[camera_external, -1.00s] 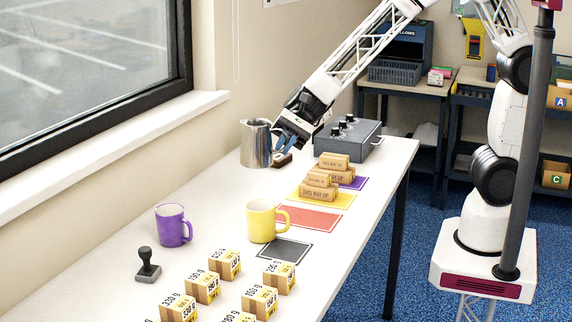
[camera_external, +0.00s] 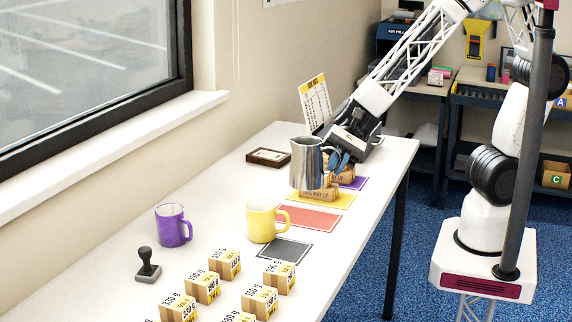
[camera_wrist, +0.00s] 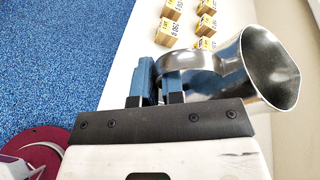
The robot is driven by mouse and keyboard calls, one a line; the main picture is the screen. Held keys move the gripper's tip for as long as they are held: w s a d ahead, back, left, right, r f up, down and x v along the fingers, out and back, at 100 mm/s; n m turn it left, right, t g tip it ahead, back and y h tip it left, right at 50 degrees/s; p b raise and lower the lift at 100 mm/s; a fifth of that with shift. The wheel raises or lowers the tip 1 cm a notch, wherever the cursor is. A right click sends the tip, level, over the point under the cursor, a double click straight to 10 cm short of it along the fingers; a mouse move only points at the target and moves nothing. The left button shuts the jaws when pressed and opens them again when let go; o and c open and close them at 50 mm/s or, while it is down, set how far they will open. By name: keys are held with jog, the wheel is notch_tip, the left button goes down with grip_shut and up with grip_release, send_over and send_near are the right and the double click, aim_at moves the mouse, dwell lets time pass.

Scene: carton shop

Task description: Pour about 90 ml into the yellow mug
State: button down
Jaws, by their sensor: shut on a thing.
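The steel pitcher (camera_external: 306,166) is held upright in the external view, in front of the small cartons. In the wrist view the pitcher (camera_wrist: 268,68) shows its open mouth; I cannot tell how much liquid is inside. My gripper (camera_external: 338,160) is shut on the pitcher's handle, and the blue fingers (camera_wrist: 160,82) are at the handle loop in the wrist view. The yellow mug (camera_external: 260,223) stands upright on the white table, nearer the camera than the pitcher, with its handle to the right. The pitcher is apart from the mug.
A purple mug (camera_external: 171,228) and a black stamp (camera_external: 147,267) stand left. Several weight-labelled boxes (camera_external: 225,265) fill the front. Red (camera_external: 308,218) and dark (camera_external: 284,251) mats lie near the mug. A small framed plaque (camera_external: 268,156) and a printed card (camera_external: 315,103) are behind.

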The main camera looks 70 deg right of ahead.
aim_at(317, 177)
jog(key=s+f, duration=0.1)
jog(key=f, duration=0.3)
jog(key=s+f, duration=0.1)
jog(key=f, duration=0.3)
jog(key=s+f, duration=0.1)
jog(key=f, duration=0.3)
jog(key=shift+s+a+f, duration=0.1)
jog(key=shift+a+f, duration=0.1)
jog(key=shift+f, duration=0.05)
jog(key=shift+r, duration=0.1)
jog(key=shift+w+a+r+m+g, duration=0.1)
jog(key=shift+w+r+m+g, duration=0.1)
jog(key=shift+w+m+g, duration=0.5)
jog(key=w+r+m, duration=0.1)
jog(key=r, duration=0.2)
jog(key=w+r+m+g, duration=0.1)
jog(key=w+r+m, duration=0.1)
jog(key=r, duration=0.1)
jog(key=w+a+r+m+g, duration=0.1)
jog(key=w+r+m, duration=0.1)
jog(key=r, duration=0.1)
jog(key=shift+r+h, duration=0.35)
jog(key=shift+h, duration=0.05)
jog(key=shift+w+a+r+m+g, duration=0.15)
jog(key=shift+w+m+g, duration=0.45)
jog(key=shift+m+g, duration=0.25)
